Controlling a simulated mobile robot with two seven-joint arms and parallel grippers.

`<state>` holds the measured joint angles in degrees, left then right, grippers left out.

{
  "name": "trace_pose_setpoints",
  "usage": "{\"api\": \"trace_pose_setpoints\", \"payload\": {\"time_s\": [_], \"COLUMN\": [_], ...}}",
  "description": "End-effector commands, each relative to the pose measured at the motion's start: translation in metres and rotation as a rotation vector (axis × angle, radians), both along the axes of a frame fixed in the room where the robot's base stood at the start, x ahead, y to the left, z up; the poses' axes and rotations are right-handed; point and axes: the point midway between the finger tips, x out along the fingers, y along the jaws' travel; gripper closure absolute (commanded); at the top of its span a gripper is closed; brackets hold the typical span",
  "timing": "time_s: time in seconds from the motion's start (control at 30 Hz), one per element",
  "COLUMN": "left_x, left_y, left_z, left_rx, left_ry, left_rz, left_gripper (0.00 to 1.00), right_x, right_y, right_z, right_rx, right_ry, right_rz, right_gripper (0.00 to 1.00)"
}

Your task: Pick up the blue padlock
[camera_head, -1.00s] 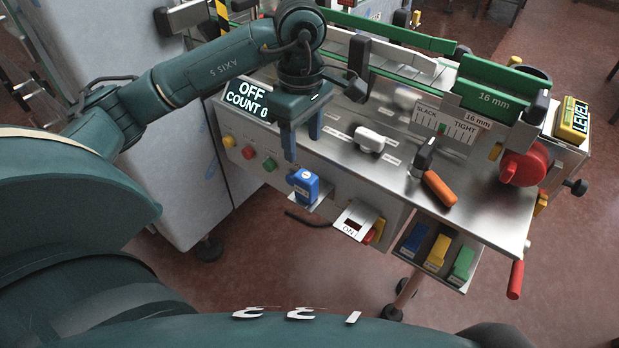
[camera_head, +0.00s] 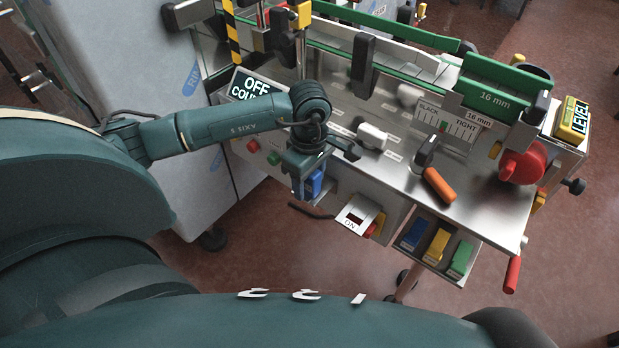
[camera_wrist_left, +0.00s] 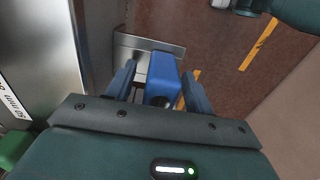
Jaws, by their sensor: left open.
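The blue padlock (camera_head: 315,184) sits on a small metal shelf at the front of the machine, partly hidden behind my left gripper (camera_head: 306,192) in the head view. In the left wrist view the padlock (camera_wrist_left: 161,78) stands between the two fingers of my left gripper (camera_wrist_left: 158,85), with its far part over the grey shelf plate (camera_wrist_left: 130,48). The fingers are open, one on each side of it. I cannot tell whether either finger touches it. My right gripper is not in view.
Blue, yellow and green blocks stand in a tray (camera_head: 432,262) further right. An orange-handled tool (camera_head: 439,186) lies on the metal table top (camera_head: 400,190).

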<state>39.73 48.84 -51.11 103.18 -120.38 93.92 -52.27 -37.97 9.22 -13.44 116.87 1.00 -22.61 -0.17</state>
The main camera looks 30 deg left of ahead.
Motion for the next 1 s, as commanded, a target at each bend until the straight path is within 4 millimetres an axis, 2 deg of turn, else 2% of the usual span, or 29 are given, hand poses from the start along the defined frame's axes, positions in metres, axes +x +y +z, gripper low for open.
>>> {"api": "trace_pose_setpoints", "payload": {"time_s": [0.27,0.87,1.0], "left_x": [0.0000,0.0001,0.0003], "left_y": [-0.0003,-0.0002,-0.0002], "left_z": [-0.0027,-0.0021,-0.0017], "left_rx": [-0.001,-0.001,-0.001], "left_ry": [-0.001,-0.001,-0.002], "left_rz": [-0.001,0.000,0.000], "left_gripper": [0.49,0.98,0.99], "right_x": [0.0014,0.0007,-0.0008], "right_y": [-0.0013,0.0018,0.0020], "right_z": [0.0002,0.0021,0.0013], "right_rx": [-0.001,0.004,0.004], "right_ry": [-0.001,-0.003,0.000], "right_rz": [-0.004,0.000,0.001], "right_gripper": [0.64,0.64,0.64]}}
